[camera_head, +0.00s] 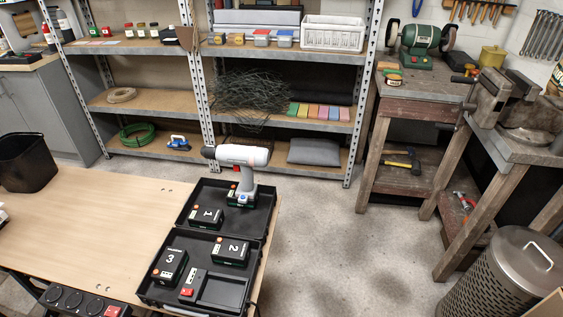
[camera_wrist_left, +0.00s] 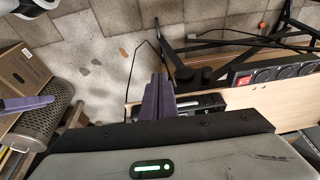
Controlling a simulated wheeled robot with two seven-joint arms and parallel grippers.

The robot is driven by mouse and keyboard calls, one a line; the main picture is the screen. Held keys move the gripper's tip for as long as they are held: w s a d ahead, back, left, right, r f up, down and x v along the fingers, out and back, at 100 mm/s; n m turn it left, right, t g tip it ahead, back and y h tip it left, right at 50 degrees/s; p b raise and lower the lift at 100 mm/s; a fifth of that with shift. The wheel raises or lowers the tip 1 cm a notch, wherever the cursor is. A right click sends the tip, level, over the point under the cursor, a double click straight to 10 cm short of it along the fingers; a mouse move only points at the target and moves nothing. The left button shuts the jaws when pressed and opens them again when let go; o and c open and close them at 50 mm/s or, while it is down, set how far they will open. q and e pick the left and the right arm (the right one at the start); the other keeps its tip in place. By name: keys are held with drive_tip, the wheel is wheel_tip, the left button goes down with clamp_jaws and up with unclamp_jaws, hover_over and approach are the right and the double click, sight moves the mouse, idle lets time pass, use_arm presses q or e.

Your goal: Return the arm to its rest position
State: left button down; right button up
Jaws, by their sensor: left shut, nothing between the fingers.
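My left gripper (camera_wrist_left: 161,82) shows in the left wrist view, its two dark purple fingers together and empty. It is near the edge of the wooden table (camera_wrist_left: 240,102), with floor beyond the fingertips. No part of either arm shows in the head view. A purple bar (camera_wrist_left: 25,103) at the left edge of the wrist view looks like a finger of my right gripper; its opening cannot be seen. In the head view the black case (camera_head: 166,292) lies open on the table, holding batteries 1, 2 and 3. A grey drill (camera_head: 240,172) stands upright in its back part.
A power strip (camera_head: 75,300) runs along the table's near edge. A perforated metal trash can (camera_head: 500,280) is at right, below the bench with the vise (camera_head: 492,97). Floor (camera_head: 330,240) between table and benches is clear.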

use_arm(q)
drive_tip(key=w+d+f+t+b, duration=0.1)
drive_tip(key=d+f+b, duration=0.1)
drive_tip(key=f, duration=0.4)
drive_tip(key=w+d+f+t+h+b, duration=0.1)
drive_tip(key=w+d+f+t+b, duration=0.1)
drive_tip(key=f+b, duration=0.2)
drive_tip(key=w+d+f+t+h+b, duration=0.1)
drive_tip(key=d+f+t+b, duration=0.1)
drive_tip(key=f, duration=0.8)
drive_tip(key=shift+w+d+f+b, duration=0.15)
drive_tip(key=shift+w+d+b, duration=0.25)
drive_tip(key=shift+b, duration=0.25)
drive_tip(key=shift+a, duration=0.1)
